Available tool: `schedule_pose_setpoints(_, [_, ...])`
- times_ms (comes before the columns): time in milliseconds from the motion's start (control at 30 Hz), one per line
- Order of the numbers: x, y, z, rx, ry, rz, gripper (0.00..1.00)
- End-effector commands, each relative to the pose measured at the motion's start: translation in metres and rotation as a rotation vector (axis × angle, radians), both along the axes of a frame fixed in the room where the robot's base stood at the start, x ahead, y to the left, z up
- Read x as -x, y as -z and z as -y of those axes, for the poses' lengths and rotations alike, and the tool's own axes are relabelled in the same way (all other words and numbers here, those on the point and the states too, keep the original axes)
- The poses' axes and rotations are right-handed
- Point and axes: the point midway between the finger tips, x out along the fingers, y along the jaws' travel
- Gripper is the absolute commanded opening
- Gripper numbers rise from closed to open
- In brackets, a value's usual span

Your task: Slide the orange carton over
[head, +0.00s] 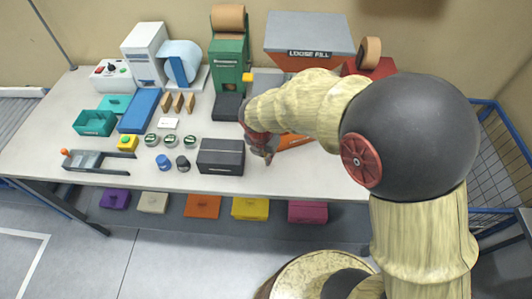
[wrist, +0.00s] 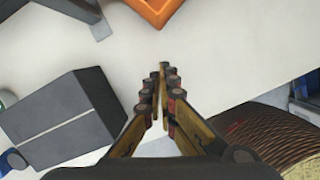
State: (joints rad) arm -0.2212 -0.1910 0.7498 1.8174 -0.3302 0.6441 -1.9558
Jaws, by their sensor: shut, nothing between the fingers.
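An orange item (head: 297,141), which I take for the orange carton, sits on the table just right of my gripper (head: 267,158). My arm hides most of it in the head view. In the wrist view an orange corner (wrist: 155,8) shows at the top edge, cut off by the frame. My gripper also shows in the wrist view (wrist: 163,75), with its fingers together and nothing between them. It is over the front part of the table, apart from the orange item.
A dark grey box (head: 221,157) stands left of my gripper; it also shows in the wrist view (wrist: 60,115). Behind are a green dispenser (head: 229,62) and the loose fill hopper (head: 308,40). Coloured bins, including an orange bin (head: 202,205), sit below the white table (head: 125,175).

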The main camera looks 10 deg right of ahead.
Motion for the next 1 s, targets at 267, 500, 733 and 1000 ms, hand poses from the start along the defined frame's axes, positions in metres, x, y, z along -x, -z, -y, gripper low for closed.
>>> schedule_pose_setpoints(267, [-0.026,0.005,0.022,-0.001,0.003,0.000,0.00])
schedule_pose_setpoints(500, [-0.031,0.003,0.027,0.000,0.001,0.000,0.00])
schedule_pose_setpoints(733, [-0.031,0.003,0.027,0.000,0.000,0.000,0.00])
schedule_pose_setpoints(1000, [-0.045,-0.001,0.040,0.001,0.003,-0.002,0.00])
